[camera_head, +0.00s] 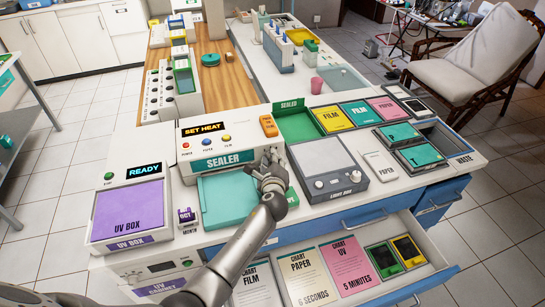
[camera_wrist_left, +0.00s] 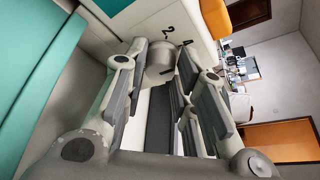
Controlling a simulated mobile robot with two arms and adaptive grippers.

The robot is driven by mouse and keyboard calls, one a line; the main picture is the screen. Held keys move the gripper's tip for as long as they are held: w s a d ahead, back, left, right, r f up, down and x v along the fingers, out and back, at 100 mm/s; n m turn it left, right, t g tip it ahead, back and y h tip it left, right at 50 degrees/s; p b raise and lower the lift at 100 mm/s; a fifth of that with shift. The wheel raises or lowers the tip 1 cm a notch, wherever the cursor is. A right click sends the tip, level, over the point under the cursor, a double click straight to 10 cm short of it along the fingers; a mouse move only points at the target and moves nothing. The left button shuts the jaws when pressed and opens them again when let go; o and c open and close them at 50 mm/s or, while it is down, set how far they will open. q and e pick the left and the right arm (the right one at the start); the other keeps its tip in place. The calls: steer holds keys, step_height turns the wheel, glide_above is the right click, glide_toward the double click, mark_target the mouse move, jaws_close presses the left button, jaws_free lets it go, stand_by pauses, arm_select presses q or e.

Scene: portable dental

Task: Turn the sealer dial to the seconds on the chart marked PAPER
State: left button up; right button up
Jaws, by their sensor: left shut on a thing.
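The sealer (camera_head: 235,150) is a white unit with a green label and a lit display reading SET HEAT. Its dial, a grey round knob (camera_wrist_left: 160,62), shows in the left wrist view between the fingers, with the numbers 2 and 4 printed close by. My left gripper (camera_head: 270,167) is shut on the dial at the right end of the sealer's front. In the head view it covers the dial, so I cannot read its setting. The PAPER chart (camera_head: 308,272) lies in the open drawer and reads 6 SECONDS. My right gripper is not in view.
The UV box (camera_head: 128,212) stands left of the sealer, with a month block (camera_head: 187,216) between. The light box (camera_head: 328,168) is close to the right of my gripper. The open drawer (camera_head: 432,262) juts out in front and also holds FILM and UV charts.

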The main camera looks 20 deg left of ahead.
arm_select(q)
steer(key=m+p, duration=0.2)
steer(key=p, duration=0.1)
steer(key=shift+r+g+y, duration=0.35)
steer(key=shift+g+y, duration=0.05)
steer(key=shift+d+m+g+p, duration=0.1)
steer(key=shift+m+g+p, duration=0.2)
steer(key=shift+m+p, duration=0.35)
steer(key=shift+w+f+m+g+y+p, duration=0.15)
steer(key=shift+m+g+y+p, duration=0.25)
steer(key=shift+m+y+p, duration=0.3)
steer(key=shift+d+m+g+y, duration=0.1)
steer(key=shift+m+g+y, duration=0.25)
steer(key=shift+m, duration=0.4)
steer(key=shift+f, duration=0.1)
steer(key=o, duration=1)
